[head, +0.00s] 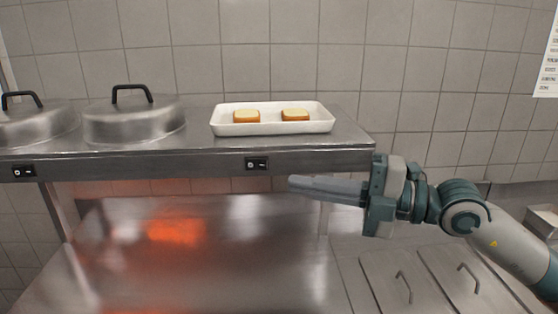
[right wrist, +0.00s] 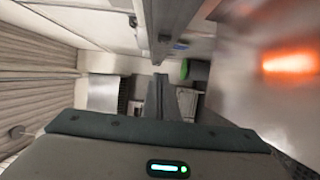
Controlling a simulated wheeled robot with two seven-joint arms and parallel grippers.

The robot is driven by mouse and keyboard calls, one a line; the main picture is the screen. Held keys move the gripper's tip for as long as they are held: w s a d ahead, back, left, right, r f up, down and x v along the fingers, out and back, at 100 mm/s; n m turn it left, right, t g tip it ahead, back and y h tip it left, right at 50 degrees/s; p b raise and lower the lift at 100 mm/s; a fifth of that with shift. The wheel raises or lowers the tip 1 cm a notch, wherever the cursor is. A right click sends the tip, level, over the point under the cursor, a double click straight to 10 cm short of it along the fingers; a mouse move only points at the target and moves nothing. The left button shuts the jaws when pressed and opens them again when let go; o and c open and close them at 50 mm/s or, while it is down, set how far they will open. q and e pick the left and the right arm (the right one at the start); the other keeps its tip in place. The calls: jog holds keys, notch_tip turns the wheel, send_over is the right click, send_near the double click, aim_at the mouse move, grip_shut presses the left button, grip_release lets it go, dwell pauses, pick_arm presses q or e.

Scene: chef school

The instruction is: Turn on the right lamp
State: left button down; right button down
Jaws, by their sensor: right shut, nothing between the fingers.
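The right lamp switch (head: 257,164) is a small black rocker on the front edge of the steel shelf. My right gripper (head: 291,185) is shut and empty, its fingers pointing left. In the head view its tips appear just right of and slightly below this switch, apart from it. The shut fingers also show in the right wrist view (right wrist: 160,82). The lamps under the shelf are hidden. An orange glow (head: 175,232) reflects on the steel counter left of centre, and it also shows in the right wrist view (right wrist: 290,62). My left gripper is out of view.
A second black switch (head: 23,172) is at the left of the steel shelf (head: 200,154). Two metal domes (head: 133,120) (head: 35,124) and a white tray (head: 272,127) with two bread slices stand on top. Lidded steel containers (head: 400,285) are at lower right.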

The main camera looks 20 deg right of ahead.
aim_at(280, 170)
jog(key=shift+w+a+p, duration=0.45)
jog(key=shift+w+p, duration=0.25)
jog(key=shift+w, duration=0.45)
jog(key=shift+w+a+p, duration=0.4)
jog(key=shift+w+p, duration=0.35)
jog(key=shift+w, duration=0.35)
jog(key=shift+w+a+p, duration=0.45)
jog(key=shift+w+p, duration=0.25)
jog(key=shift+w, duration=0.45)
jog(key=shift+w+d, duration=0.15)
jog(key=shift+w, duration=0.1)
